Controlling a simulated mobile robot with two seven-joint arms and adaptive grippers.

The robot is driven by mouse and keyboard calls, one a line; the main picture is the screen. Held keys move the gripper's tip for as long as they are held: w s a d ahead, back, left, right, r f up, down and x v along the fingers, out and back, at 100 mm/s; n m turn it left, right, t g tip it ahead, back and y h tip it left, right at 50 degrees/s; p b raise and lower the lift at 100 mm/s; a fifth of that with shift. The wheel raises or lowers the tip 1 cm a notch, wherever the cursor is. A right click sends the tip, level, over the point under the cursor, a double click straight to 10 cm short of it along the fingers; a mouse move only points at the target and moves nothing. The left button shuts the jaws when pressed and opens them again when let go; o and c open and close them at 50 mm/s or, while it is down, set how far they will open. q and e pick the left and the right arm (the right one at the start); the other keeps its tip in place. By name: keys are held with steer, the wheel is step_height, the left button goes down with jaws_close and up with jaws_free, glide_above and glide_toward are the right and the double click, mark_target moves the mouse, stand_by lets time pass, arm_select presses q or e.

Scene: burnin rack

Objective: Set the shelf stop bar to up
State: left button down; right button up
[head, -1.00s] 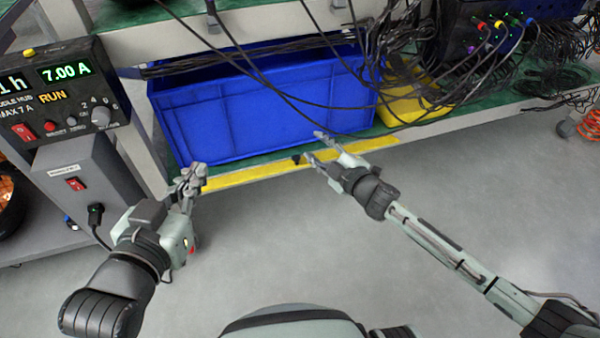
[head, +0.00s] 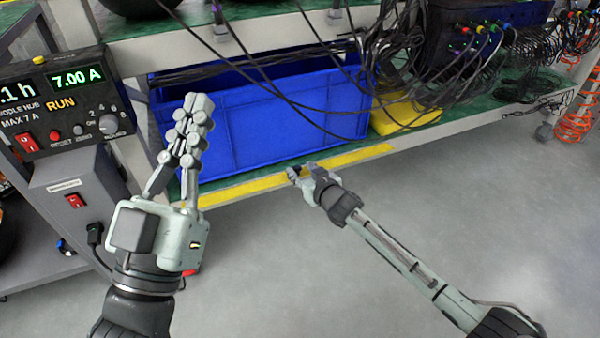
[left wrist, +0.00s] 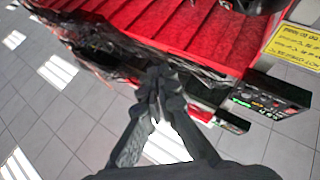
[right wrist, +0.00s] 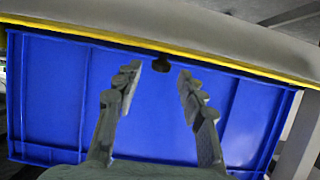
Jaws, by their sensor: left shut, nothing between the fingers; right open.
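The yellow stop bar (head: 250,184) lies low along the shelf's front edge, before the foot of the blue bin (head: 270,125). In the right wrist view the bar (right wrist: 230,62) crosses the top, with a dark knob (right wrist: 160,70) on it. My right gripper (head: 305,174) is open, its fingers (right wrist: 160,82) on either side of the knob's line in that view. Contact with the knob cannot be told. My left gripper (head: 198,105) is shut and empty, raised in front of the bin's left part. Its closed fingers also show in the left wrist view (left wrist: 157,88).
A power unit (head: 60,105) with a lit display stands at the left. A yellow bin (head: 405,115) and hanging black cables (head: 385,65) are right of the blue bin. An orange coiled hose (head: 575,120) hangs far right. The grey floor in front is clear.

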steer(key=shift+x, duration=0.85)
arm_select(q)
steer(key=shift+s+a+r+t, duration=0.35)
steer(key=shift+r+t, duration=0.15)
steer(key=shift+r, duration=0.1)
arm_select(e)
steer(key=shift+c, duration=0.5)
jaws_close()
arm_select(q)
steer(key=shift+w+d+f+g, duration=0.3)
steer(key=shift+w+f+g, duration=0.1)
steer(key=shift+f, duration=0.1)
arm_select(e)
steer(key=shift+a, duration=0.1)
